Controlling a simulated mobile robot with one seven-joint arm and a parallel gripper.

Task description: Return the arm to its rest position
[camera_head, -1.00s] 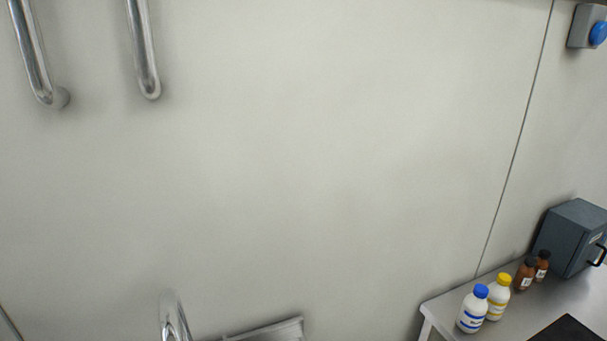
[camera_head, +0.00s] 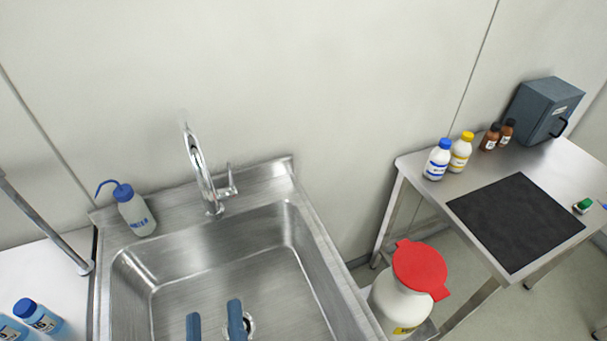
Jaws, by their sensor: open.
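My gripper (camera_head: 214,318) shows at the bottom edge of the head view as two blue fingers. They are apart, with nothing visible between them. They appear in front of the basin of a steel sink (camera_head: 330,290), near its drain; how high they are above it I cannot tell. The rest of my arm is out of view.
A tap (camera_head: 200,170) and a blue-capped wash bottle (camera_head: 136,211) stand at the sink's back. Right is a steel table (camera_head: 415,175) with bottles, a black mat (camera_head: 515,222) and a grey box (camera_head: 543,110). A white container with a red lid (camera_head: 420,268) stands between.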

